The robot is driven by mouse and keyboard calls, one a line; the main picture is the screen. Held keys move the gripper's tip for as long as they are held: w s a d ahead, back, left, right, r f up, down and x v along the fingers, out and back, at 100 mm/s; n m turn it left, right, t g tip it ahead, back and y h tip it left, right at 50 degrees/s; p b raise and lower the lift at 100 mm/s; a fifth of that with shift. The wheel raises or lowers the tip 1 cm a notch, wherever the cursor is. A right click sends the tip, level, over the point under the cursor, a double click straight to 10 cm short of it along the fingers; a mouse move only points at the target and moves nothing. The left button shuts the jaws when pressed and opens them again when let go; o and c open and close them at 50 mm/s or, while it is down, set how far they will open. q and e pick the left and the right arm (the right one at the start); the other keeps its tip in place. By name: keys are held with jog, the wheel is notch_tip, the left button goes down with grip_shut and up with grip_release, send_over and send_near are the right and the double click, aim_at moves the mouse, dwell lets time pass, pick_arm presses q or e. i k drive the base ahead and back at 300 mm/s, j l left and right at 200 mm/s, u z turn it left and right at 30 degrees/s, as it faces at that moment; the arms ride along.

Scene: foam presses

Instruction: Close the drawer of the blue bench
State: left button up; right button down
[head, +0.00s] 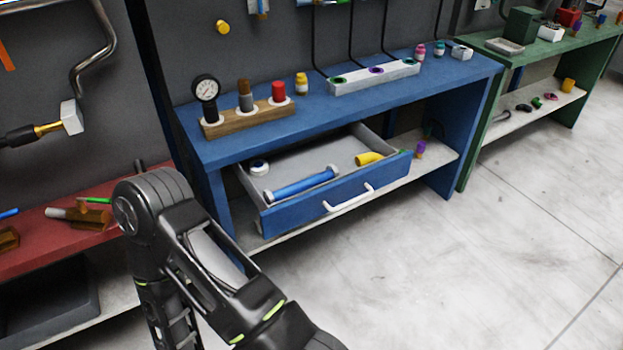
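The blue bench (235,151) stands in the middle of the head view. Its drawer (303,212) is pulled out, with a blue front and a white bar handle (348,198) facing the open floor. Inside the drawer lie a blue tube with grey ends (302,185), a yellow piece (369,158) and a small white round item (259,167). One of my arms rises at the lower left, bent, in front of the bench's left side. Neither gripper shows in this view.
On the bench top are a wooden block (250,119) with a gauge and bottles, and a grey rack (374,77). A red bench (40,240) stands left, a green bench (475,135) right. The pale floor (450,270) before the drawer is clear.

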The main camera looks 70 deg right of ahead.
aim_at(296, 162)
jog(key=z, duration=2.55)
